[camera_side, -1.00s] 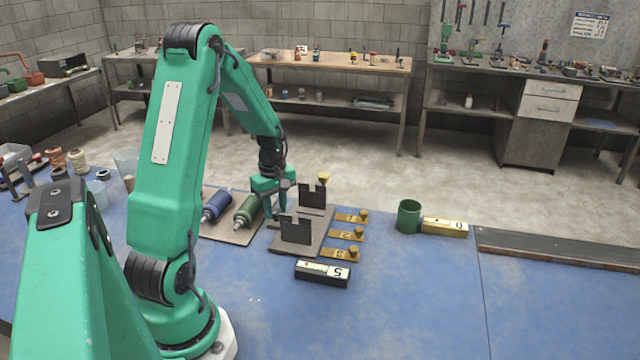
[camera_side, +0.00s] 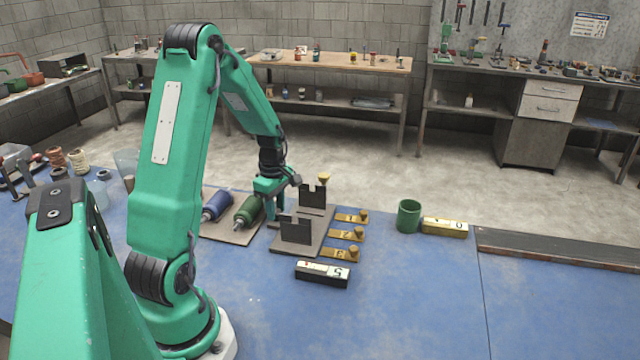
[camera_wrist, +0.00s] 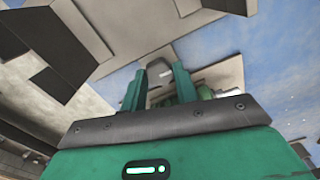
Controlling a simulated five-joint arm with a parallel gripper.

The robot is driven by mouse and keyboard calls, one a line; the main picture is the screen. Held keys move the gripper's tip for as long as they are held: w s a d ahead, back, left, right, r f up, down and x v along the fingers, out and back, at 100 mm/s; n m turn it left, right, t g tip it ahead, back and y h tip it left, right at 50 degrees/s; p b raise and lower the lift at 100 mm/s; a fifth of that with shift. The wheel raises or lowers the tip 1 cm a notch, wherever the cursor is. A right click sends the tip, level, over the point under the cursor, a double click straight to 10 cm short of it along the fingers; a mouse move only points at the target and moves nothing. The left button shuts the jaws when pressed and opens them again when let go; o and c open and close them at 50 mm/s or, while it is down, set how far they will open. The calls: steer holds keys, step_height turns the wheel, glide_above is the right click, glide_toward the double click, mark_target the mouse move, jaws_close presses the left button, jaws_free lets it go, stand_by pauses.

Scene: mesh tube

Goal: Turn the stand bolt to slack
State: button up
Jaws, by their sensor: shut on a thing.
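The stand is a grey base plate (camera_side: 318,243) with two dark notched uprights, the rear one (camera_side: 313,196) and the front one (camera_side: 296,231). My gripper (camera_side: 272,216) points down at the left edge of this stand, beside the uprights. In the wrist view my gripper's fingers (camera_wrist: 159,76) are close together on a small grey piece, which I take to be the stand bolt (camera_wrist: 158,66). In the side view the bolt is hidden behind the fingers. Its exact angle cannot be told.
A green roller (camera_side: 247,212) and a blue roller (camera_side: 217,206) lie on a board left of the gripper. Numbered brass plates (camera_side: 344,234) lie right of the stand. A black block (camera_side: 322,274) lies in front. A green cup (camera_side: 409,216) stands farther right.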

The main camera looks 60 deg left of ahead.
steer(key=shift+r, duration=0.1)
steer(key=o, duration=1)
steer(key=shift+r, duration=3.9)
